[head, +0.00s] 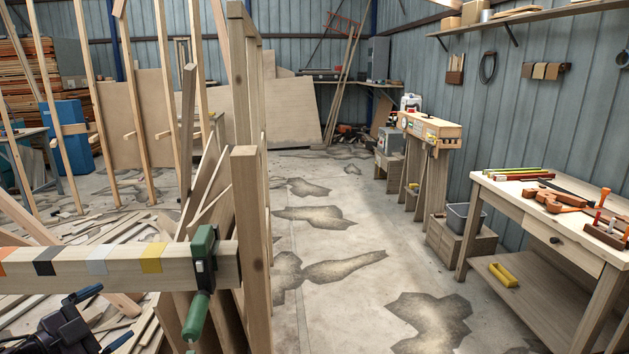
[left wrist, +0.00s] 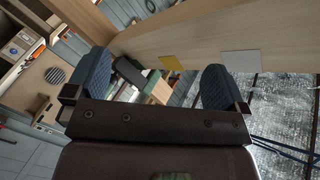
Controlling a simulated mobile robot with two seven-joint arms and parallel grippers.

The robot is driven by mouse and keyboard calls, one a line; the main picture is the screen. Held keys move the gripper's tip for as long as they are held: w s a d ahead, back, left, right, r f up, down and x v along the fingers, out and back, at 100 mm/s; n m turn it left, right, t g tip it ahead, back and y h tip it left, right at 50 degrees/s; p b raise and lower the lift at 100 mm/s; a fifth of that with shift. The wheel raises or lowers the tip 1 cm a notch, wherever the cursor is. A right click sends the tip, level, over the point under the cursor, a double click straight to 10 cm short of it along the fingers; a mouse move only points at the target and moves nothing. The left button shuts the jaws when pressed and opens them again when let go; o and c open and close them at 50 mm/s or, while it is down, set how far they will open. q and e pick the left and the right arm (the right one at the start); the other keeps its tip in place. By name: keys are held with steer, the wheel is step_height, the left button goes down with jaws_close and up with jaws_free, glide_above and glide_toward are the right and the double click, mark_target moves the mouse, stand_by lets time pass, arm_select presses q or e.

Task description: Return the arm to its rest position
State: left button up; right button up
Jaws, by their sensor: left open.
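My left gripper (head: 114,311) is at the lower left of the head view, below and in front of a horizontal wooden beam (head: 120,267). Its two dark fingers are apart with nothing between them. The left wrist view also shows the open gripper (left wrist: 155,82), with a wooden beam crossing beyond the fingertips. A green clamp (head: 201,270) sits on the beam beside an upright post (head: 250,220), to the right of the gripper. The beam carries orange, black, grey and yellow bands. My right gripper is in neither view.
Upright studs (head: 140,120) and scattered boards (head: 80,232) crowd the left. A workbench (head: 515,190) with tools stands at the right, with a small bench (head: 433,132) behind it. The stained concrete floor (head: 330,262) between is clear.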

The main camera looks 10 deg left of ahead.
arm_select(q)
steer(key=s+d+f+n+g+y, duration=0.1)
steer(key=s+d+f+n+y, duration=0.15)
steer(key=f, duration=0.45)
steer(key=s+d+f+n+g+y, duration=0.1)
steer(key=s+d+f+n, duration=0.2)
steer(key=f, duration=0.4)
steer(key=s+d+f+n+g+y, duration=0.1)
steer(key=s+d+f+n+y, duration=0.1)
steer(key=s+f, duration=0.4)
steer(key=s+d+f+n+g, duration=0.1)
steer(key=s+d+f+n, duration=0.3)
steer(key=d, duration=0.4)
step_height(320, 180, down, 2)
steer(key=shift+s+d+f, duration=0.1)
steer(key=shift+s+d, duration=0.2)
steer(key=shift+s, duration=0.2)
